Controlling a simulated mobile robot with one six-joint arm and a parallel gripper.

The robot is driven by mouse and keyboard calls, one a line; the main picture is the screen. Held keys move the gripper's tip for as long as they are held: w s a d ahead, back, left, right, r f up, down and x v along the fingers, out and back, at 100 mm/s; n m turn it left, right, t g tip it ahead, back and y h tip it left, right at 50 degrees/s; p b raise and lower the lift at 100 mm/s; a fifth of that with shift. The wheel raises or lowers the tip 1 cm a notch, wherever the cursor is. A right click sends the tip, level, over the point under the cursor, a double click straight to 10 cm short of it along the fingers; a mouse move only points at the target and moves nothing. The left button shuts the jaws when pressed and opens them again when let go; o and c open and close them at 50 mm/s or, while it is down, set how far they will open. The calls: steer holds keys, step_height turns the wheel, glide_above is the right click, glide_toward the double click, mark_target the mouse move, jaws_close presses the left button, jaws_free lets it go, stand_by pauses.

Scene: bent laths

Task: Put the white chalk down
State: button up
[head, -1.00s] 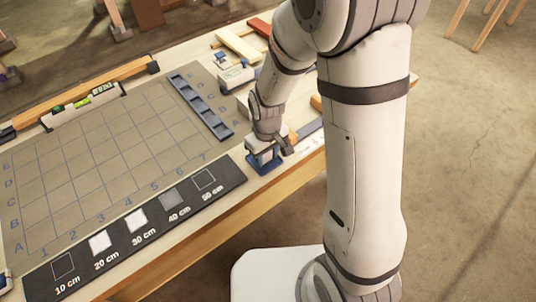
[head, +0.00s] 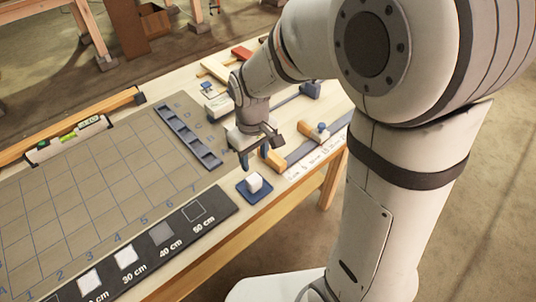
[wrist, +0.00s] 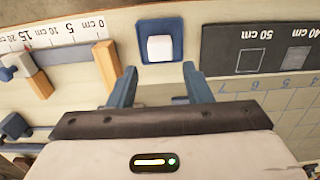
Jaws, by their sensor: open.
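The white chalk (head: 254,182) is a small white block sitting on a square dark blue dish (head: 258,197) near the table's front edge. In the wrist view the chalk (wrist: 160,48) rests inside the rim of the blue dish (wrist: 144,25). My gripper (head: 255,158) is open and empty, raised above and just behind the dish in the head view. In the wrist view its two blue fingers (wrist: 159,72) stand apart, with the chalk between and beyond their tips, touching neither.
A gridded board (head: 110,165) with a black strip of marked squares (head: 145,248) lies left of the dish. A blue slotted rack (head: 187,135) lies on the board's right part. Right of the dish are a wooden block (head: 272,157) and a ruler (wrist: 50,32). A spirit level (head: 68,139) stands farther left.

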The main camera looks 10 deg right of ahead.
steer(key=s+d+r+m+t, duration=0.3)
steer(key=s+d+r+m, duration=0.3)
steer(key=s+d+r, duration=0.3)
steer(key=s+d, duration=0.2)
steer(key=d, duration=0.1)
steer(key=shift+s+r+m, duration=0.2)
steer(key=shift+s+m, duration=0.1)
steer(key=shift+m, duration=0.1)
steer(key=shift+c, duration=0.4)
stand_by(0.3)
steer(key=n+g+p, duration=0.3)
steer(key=n+p, duration=0.1)
steer(key=n, duration=0.3)
glide_above(254, 178)
step_height(254, 178, down, 13)
steer(key=shift+d, duration=0.1)
steer(key=shift+f+p, duration=0.9)
steer(key=shift+f, duration=3.15)
